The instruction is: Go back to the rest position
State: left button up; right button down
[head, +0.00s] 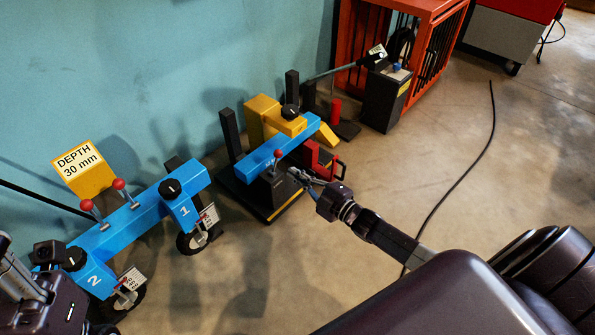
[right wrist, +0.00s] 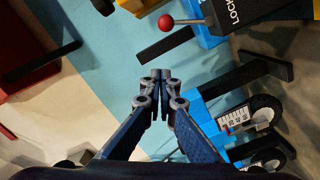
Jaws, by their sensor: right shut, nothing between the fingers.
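My right gripper (head: 297,175) is shut and empty.
A blue frame (head: 143,216) with wheels, numbered 1 and 2, and a yellow "DEPTH 30 mm" sign (head: 82,169) stand on the left. An orange cage (head: 438,45) and a dark pedestal (head: 385,100) stand behind. A black cable (head: 470,177) crosses the open floor (head: 530,130) at right.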

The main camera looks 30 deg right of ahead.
jog(key=shift+s+d, duration=0.1)
jog(key=shift+s, duration=0.2)
